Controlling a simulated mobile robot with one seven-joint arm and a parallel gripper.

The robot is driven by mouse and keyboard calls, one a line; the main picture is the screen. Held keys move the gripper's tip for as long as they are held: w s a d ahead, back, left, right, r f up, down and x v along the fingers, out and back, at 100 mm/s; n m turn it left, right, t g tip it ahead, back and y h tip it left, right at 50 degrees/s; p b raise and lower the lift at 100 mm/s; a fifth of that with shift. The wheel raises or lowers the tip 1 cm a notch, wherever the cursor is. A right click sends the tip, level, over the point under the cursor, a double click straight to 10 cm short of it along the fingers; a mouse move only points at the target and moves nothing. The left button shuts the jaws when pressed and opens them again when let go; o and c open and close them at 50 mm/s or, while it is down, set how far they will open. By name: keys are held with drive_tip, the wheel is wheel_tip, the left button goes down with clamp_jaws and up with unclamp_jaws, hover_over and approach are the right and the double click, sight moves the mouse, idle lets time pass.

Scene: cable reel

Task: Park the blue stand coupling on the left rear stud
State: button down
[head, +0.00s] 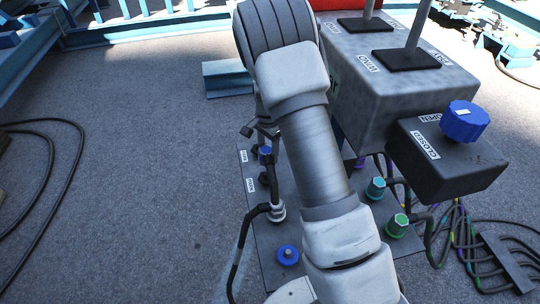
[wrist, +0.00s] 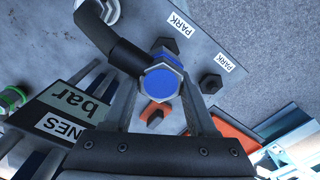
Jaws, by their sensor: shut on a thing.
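My gripper (wrist: 160,100) is shut on the blue stand coupling (wrist: 162,82), its blue hex end facing the wrist camera. A black hose elbow leaves its side. In the head view the coupling (head: 265,150) shows beside my arm, which hides much of the gripper. Two PARK labels mark the left side of the plate (head: 262,237). In the wrist view a bare dark hex stud (wrist: 211,83) stands beside the rear PARK label (wrist: 228,62), to the right of the coupling. The coupling overlaps the spot beside the front PARK label (wrist: 178,25); its height is unclear.
A grey box (head: 375,85) and a dark box with a blue knob (head: 464,120) stand to the right. Teal (head: 375,188) and green (head: 396,225) fittings and a blue disc (head: 288,254) are on the plate. The black hose (head: 240,250) trails forward. Open floor lies left.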

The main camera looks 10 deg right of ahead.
sight(268, 172)
drive_tip(key=shift+w+d, duration=0.1)
drive_tip(key=shift+w, duration=0.55)
drive_tip(key=shift+w+f, duration=0.1)
drive_tip(key=shift+w, duration=0.05)
drive_tip(key=shift+f+b, duration=3)
drive_tip(key=shift+f, duration=1.3)
drive_tip(key=shift+f, duration=0.4)
drive_tip(key=shift+c, duration=0.6)
unclamp_jaws()
drive_tip(key=shift+f, duration=0.1)
wheel_tip(268, 172, up, 18)
drive_tip(key=p, duration=0.3)
drive_tip(key=shift+f+p, duration=0.2)
drive_tip(key=shift+p, duration=0.1)
